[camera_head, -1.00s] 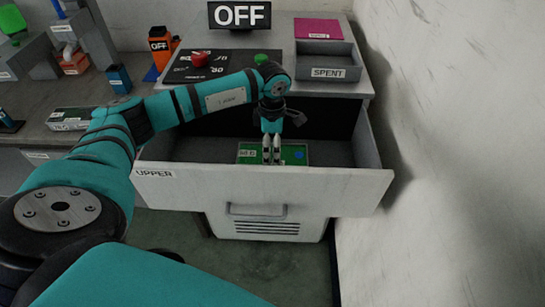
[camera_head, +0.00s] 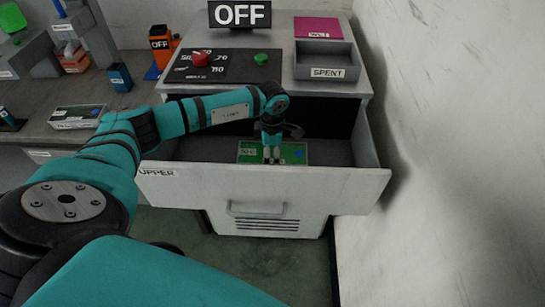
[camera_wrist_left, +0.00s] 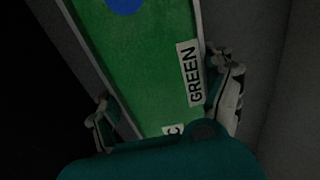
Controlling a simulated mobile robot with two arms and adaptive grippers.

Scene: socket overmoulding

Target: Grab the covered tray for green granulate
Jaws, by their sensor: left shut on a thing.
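The covered tray with a green top (camera_head: 290,151) lies inside the open upper drawer. In the left wrist view the green tray (camera_wrist_left: 150,65) fills the middle, with a white label reading GREEN and a blue round mark at the top edge. My left gripper (camera_head: 271,158) reaches down into the drawer over the tray. In the left wrist view its two fingers (camera_wrist_left: 168,108) stand on either side of the tray, shut on it. The fingertips' contact is partly hidden in shadow. My right gripper is not in view.
The drawer front labelled UPPER (camera_head: 265,188) stands pulled out, with walls on both sides of my arm. A grey SPENT bin (camera_head: 325,60) and a red button (camera_head: 201,58) sit on the top. Another tray (camera_head: 77,116) lies on the left bench.

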